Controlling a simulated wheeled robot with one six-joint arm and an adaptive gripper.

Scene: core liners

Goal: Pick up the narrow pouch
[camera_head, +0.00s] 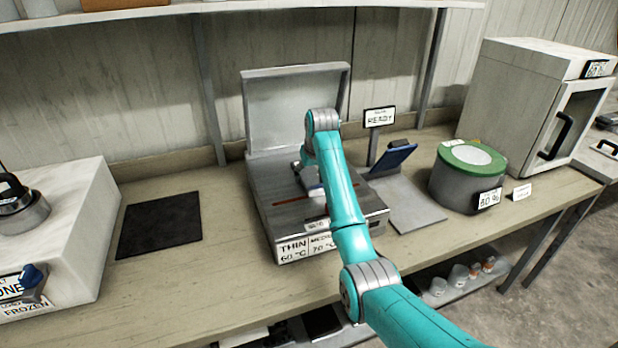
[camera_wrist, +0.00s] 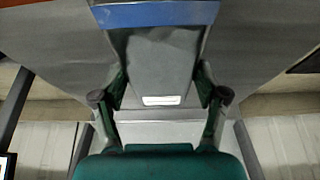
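A narrow grey pouch (camera_wrist: 157,70) with a blue band across its top end and a small white label shows between my fingers in the wrist view. It lies over the grey plate of a machine (camera_head: 285,215) with a raised lid. In the head view my arm mostly hides the pouch; only a small pale patch shows below my wrist. My gripper (camera_wrist: 161,85) is low over the plate. Its two fingers are spread, one at each side of the pouch. I see no clear squeeze, and whether they touch its edges is hard to tell.
The machine front carries labels reading THIN 60 °C and a partly hidden second one. A READY sign (camera_head: 380,117) and a blue tilted device (camera_head: 391,159) stand right of it. A green-topped drum (camera_head: 466,181) and a white oven-like cabinet (camera_head: 530,105) are further right. A black mat (camera_head: 159,225) lies left.

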